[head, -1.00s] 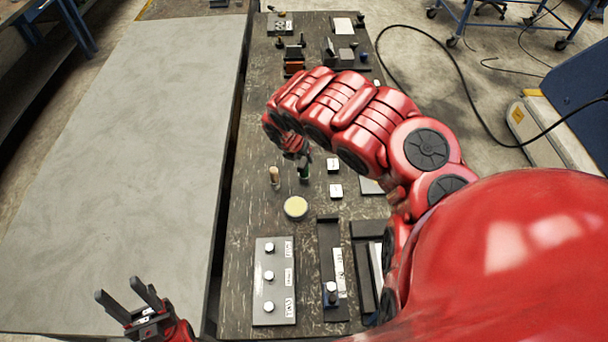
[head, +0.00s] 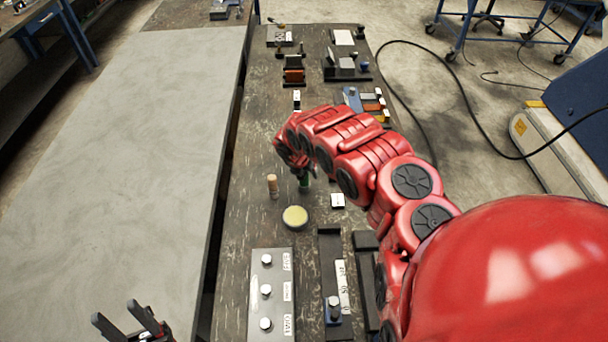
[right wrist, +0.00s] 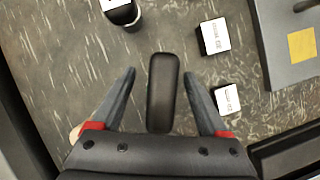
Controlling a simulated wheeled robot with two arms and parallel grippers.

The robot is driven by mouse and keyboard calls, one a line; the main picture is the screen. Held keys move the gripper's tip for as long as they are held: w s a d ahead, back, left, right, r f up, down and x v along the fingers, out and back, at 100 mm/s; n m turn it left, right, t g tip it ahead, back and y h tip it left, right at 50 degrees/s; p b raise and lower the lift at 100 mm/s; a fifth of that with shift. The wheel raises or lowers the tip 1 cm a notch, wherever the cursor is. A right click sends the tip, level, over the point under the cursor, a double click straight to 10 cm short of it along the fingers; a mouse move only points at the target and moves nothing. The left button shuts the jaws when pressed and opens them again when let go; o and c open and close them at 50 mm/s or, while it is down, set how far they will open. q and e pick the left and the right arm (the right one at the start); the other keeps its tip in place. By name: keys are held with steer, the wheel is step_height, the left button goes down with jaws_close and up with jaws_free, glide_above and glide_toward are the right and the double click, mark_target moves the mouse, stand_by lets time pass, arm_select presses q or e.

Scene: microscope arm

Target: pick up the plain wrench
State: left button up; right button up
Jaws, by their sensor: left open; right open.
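I cannot pick out the plain wrench with certainty in either view. In the right wrist view my right gripper (right wrist: 159,74) is open, its fingers apart on either side of a dark, rounded, elongated object (right wrist: 163,95). I cannot tell what that object is or whether it lies below the fingertips or between them. In the head view my right arm hides the right gripper's fingers; a dark green upright item (head: 303,183) shows just below the arm's end. My left gripper (head: 127,316) is open and empty at the lower left, partly cut off by the frame.
A round pale-yellow-topped item (head: 295,217) and a small wooden peg (head: 272,186) stand nearby. White labelled blocks (right wrist: 215,36) lie right of the gripper. A metal plate with knobs (head: 275,290) and dark trays are nearer. The grey tabletop (head: 130,170) at left is clear.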

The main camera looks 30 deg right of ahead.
steer(key=shift+w+d+f, duration=0.15)
steer(key=shift+d+f, duration=0.1)
steer(key=shift+f, duration=0.3)
jaws_close()
